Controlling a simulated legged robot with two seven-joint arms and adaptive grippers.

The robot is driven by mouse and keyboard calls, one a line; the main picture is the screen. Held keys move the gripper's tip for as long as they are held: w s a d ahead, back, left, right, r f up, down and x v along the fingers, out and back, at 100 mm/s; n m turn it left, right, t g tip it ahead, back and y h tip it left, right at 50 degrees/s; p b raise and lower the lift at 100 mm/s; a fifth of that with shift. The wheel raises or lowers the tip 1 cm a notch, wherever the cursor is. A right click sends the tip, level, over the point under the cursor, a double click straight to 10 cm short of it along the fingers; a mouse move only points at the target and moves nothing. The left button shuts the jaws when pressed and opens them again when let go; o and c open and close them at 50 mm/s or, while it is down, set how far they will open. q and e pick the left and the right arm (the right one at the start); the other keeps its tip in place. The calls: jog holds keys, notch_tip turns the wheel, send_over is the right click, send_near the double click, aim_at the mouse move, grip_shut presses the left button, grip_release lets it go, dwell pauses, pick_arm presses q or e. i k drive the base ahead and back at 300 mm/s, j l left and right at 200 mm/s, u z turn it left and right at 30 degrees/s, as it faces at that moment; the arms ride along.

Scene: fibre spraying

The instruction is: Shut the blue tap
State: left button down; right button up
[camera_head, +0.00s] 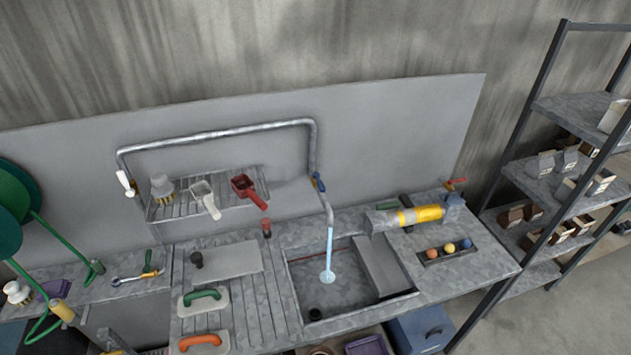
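The water lands in a light splash on the sink floor. The tap handle is too small to tell its exact angle. Neither of my grippers shows in the head view.
A wire rack (185,207) holds a brush, a white scoop (204,197) and a red scoop (249,188). A white handle (126,183) sits on the pipe's left end. A yellow-banded cylinder (418,215) lies right of the sink. A red handle (456,181) is at the back right.

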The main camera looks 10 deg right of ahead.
aim_at(317, 175)
jog(key=l+z, duration=0.35)
jog(key=i+l+z, duration=0.1)
jog(key=z, duration=0.25)
